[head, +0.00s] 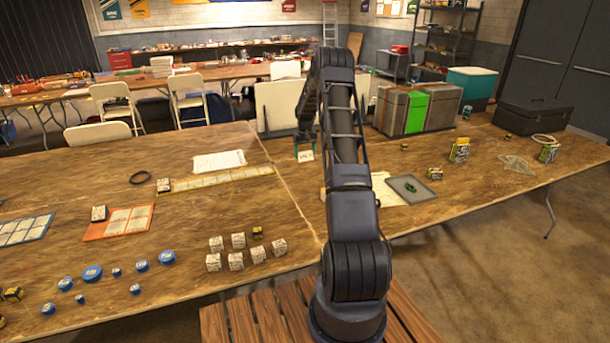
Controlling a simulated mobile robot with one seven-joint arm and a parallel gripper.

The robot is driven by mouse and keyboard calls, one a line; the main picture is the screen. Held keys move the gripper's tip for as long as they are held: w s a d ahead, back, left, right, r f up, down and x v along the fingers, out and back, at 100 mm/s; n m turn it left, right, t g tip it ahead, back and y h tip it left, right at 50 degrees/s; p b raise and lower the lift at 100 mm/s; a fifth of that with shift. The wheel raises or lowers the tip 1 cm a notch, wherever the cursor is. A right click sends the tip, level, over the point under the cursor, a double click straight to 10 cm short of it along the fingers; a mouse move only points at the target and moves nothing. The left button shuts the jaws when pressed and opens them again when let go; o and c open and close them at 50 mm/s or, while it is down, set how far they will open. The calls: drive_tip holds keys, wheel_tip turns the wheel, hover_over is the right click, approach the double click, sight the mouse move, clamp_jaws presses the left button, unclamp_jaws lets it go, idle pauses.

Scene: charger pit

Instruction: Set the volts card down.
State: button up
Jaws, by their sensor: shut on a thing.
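My gripper (305,148) is at the far side of the table, left of my dark arm's upright links. It points down and is shut on the small white volts card (306,157), whose dark lettering is too small to read surely. The card is upright at or just above the wooden table (250,205); I cannot tell whether it touches the wood. My arm hides part of the table right behind it.
Left are a yellow strip mat (222,179), a white sheet (219,161), an orange mat (118,222), several white cubes (236,261) and blue discs (92,273). Right are a grey tray (429,194), battery packs (460,150) and a grey-green case (418,112). A pale panel (277,105) stands behind.

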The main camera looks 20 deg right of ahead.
wheel_tip(320, 180, down, 12)
idle(0.6)
drive_tip(key=shift+f, duration=0.1)
drive_tip(key=o, duration=0.9)
